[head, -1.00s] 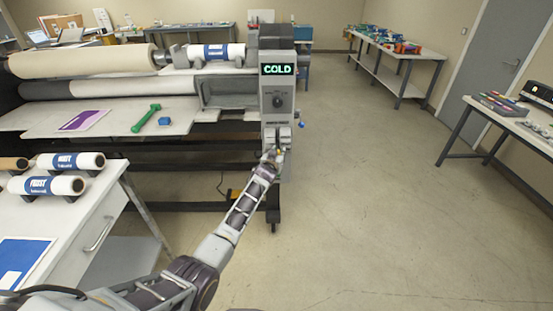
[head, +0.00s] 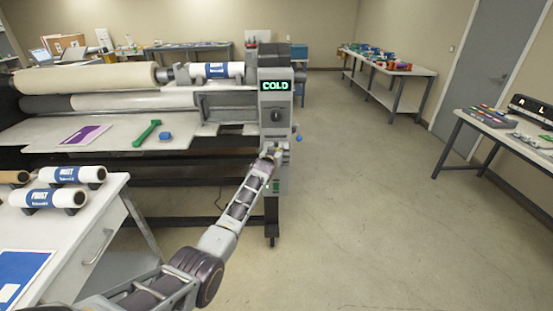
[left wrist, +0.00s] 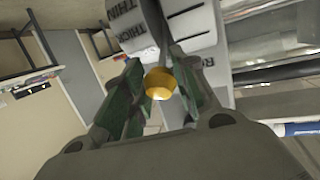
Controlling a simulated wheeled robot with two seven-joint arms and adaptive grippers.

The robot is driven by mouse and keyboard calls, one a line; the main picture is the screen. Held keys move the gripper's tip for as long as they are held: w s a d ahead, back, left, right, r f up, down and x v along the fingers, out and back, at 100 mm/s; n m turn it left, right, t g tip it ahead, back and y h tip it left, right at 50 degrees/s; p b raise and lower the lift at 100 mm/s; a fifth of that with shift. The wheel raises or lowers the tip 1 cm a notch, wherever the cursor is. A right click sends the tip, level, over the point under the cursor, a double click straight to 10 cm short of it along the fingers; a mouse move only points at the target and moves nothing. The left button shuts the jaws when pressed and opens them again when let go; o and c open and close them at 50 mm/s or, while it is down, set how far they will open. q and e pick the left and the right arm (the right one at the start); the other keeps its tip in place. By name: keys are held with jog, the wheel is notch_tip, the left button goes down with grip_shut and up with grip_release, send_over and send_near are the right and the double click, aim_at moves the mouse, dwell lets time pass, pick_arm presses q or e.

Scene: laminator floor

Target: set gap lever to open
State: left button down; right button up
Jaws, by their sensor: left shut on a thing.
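The laminator's end panel (head: 276,105) stands upright near the middle of the head view, with a green COLD display and a dial below it. My left gripper (head: 271,153) is at the lower part of this panel, where it hides most of the lever. In the left wrist view the lever's yellow knob (left wrist: 160,83) sits between the green-padded fingers of the left gripper (left wrist: 158,90), which is shut on it. Label plates reading THICK and THIN show just beyond. The lever's exact setting cannot be read. My right gripper is not in view.
A green tool (head: 147,133), a blue block (head: 165,136) and a purple sheet (head: 86,134) lie on the laminator's feed table (head: 60,150). A white side table (head: 118,200) with film rolls stands at the left. The floor (head: 380,220) to the right is clear.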

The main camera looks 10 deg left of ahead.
pick_arm(q)
jog(key=shift+w+a+r, duration=0.1)
jog(key=shift+w+r, duration=0.15)
jog(key=shift+r, duration=0.25)
jog(key=shift+w+a+r, duration=0.1)
jog(key=shift+w+r, duration=0.15)
jog(key=shift+r, duration=0.3)
jog(key=c, duration=1.5)
grip_release()
jog(key=shift+c, duration=0.2)
jog(key=o, duration=0.4)
jog(key=shift+o, duration=0.2)
jog(key=shift+f, duration=0.3)
jog(key=shift+s+f, duration=0.1)
jog(key=shift+s, duration=0.1)
